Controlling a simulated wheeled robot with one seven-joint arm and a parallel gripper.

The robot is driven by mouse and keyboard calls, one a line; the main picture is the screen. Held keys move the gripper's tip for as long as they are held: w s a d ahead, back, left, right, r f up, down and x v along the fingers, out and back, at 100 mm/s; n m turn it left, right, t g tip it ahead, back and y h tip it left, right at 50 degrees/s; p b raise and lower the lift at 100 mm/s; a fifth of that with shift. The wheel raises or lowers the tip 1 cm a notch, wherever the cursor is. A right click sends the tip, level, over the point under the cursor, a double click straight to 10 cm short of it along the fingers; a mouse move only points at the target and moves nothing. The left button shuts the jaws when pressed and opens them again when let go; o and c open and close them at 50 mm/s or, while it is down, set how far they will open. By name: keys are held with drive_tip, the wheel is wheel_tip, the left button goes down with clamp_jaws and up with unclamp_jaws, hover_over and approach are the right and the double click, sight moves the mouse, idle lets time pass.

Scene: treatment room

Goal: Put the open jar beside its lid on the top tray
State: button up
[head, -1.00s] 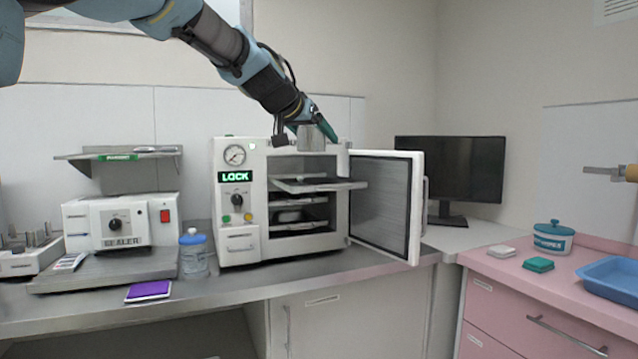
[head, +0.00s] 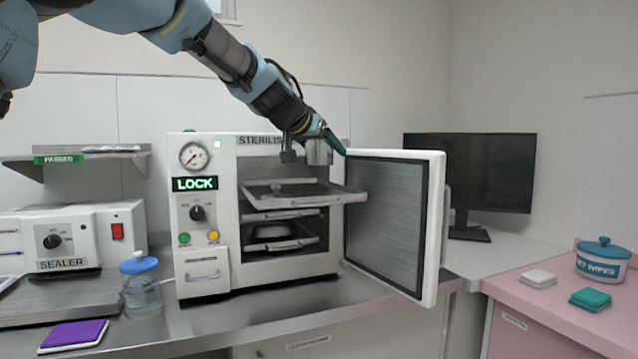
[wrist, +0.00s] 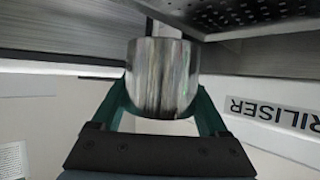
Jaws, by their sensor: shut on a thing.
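My gripper (head: 328,143) is shut on the shiny steel jar (head: 319,154), which hangs in front of the steriliser's opening, near its upper right edge. In the wrist view the jar (wrist: 162,78) sits between the green fingers of my gripper (wrist: 162,100); its inside is not visible. The top tray (head: 335,196) is pulled partly out of the steriliser (head: 210,240), below the jar and apart from it. A small knobbed thing, likely the lid (head: 277,189), lies on the left part of this tray. In the wrist view a perforated tray (wrist: 225,14) shows at the top.
The steriliser's door (head: 432,225) stands wide open on the right, close to the jar. Lower trays (head: 285,245) sit inside, one bearing a dish. A blue-capped bottle (head: 141,290) and purple pad (head: 75,335) are on the counter at left. The top tray's right part looks clear.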

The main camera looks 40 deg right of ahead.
sight(325, 191)
drive_tip(key=shift+f+b, duration=0.85)
drive_tip(key=shift+f, duration=2.2)
drive_tip(key=shift+f, duration=0.1)
drive_tip(key=o, duration=1.4)
drive_tip(key=shift+a, duration=0.1)
drive_tip(key=b+v, duration=0.2)
drive_tip(key=v, duration=1)
drive_tip(key=shift+b, duration=0.35)
